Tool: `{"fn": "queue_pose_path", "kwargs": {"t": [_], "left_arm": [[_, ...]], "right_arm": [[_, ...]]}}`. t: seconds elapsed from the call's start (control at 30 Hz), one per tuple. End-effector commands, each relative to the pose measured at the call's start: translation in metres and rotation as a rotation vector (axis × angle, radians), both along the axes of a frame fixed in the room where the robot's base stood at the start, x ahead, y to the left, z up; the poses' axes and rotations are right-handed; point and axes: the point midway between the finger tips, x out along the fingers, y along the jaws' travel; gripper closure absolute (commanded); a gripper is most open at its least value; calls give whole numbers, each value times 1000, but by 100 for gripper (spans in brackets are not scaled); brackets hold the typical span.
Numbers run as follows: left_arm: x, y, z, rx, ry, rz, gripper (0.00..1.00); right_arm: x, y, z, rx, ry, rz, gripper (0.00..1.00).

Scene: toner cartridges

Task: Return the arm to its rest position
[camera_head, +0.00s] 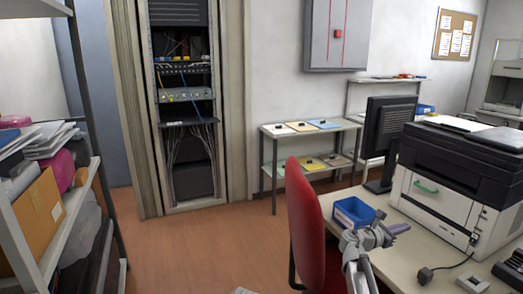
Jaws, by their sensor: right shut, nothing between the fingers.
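My right arm comes in from the bottom edge in the head view, in front of the desk's left end. Its gripper (393,230) is at the end of the arm, pointing to the right over the desk. It is shut, with nothing between its fingers. It shows just right of and below the blue bin (353,213) in the picture; I cannot tell the exact gap between them. My left gripper is not in view.
A white and black printer (450,182) and a monitor (387,130) stand on the desk (422,247). A red chair (305,215) is left of my right arm. A two-level shelf (273,135) holds coloured sheets with small black items. Open floor (200,250) lies left of the chair.

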Motion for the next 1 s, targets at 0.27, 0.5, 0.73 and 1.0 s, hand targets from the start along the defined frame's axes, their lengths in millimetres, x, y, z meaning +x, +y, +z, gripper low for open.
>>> {"fn": "queue_pose_path", "kwargs": {"t": [0.27,0.5,0.73,1.0], "left_arm": [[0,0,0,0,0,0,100],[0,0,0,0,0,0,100],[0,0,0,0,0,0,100],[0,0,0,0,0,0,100]], "right_arm": [[-17,33,-26,181,-133,-26,100],[-45,86,-66,454,-308,-102,100],[-98,176,-123,844,-501,-295,100],[-181,291,-177,1218,-613,-662,100]]}}
